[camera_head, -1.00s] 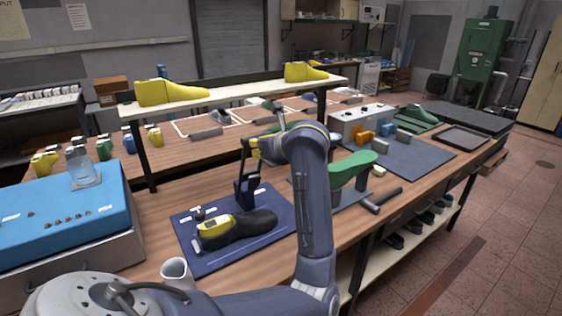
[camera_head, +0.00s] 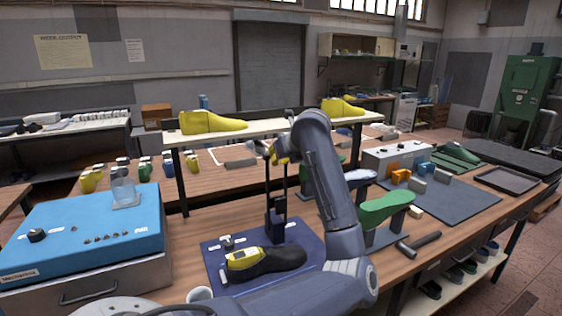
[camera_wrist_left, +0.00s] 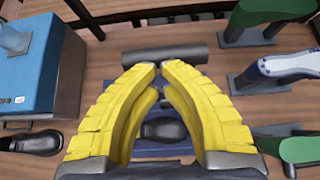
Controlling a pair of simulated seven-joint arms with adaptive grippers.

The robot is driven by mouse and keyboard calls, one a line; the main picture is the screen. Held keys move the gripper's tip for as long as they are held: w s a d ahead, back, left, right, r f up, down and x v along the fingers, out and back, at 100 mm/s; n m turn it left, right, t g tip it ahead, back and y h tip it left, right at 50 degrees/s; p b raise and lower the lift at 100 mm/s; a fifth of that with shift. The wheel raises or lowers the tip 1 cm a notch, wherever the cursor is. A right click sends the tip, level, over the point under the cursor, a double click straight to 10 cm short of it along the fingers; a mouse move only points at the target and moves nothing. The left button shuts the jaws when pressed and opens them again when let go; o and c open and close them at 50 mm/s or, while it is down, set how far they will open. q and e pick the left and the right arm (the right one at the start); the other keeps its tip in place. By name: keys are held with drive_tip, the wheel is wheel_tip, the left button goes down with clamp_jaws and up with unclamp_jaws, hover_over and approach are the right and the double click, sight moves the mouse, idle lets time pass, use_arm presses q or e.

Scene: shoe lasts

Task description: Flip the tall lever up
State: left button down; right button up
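A tall dark lever (camera_head: 268,182) stands upright on the navy mat (camera_head: 222,284), behind a black shoe (camera_head: 285,259) with a yellow part on top. The lever's top is partly hidden by my gripper and arm. My right gripper is not in view.
A blue-topped box (camera_head: 75,262) with a clear jar stands at the left. A green last (camera_head: 385,209) on a stand and a hammer (camera_head: 419,243) are at the right. A cream shelf (camera_head: 262,130) with yellow lasts stands behind the lever.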

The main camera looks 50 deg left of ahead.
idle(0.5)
use_arm(q)
drive_tip(key=s+d+r, duration=0.1)
drive_tip(key=d+r, duration=0.3)
drive_tip(key=r, duration=0.5)
idle(0.5)
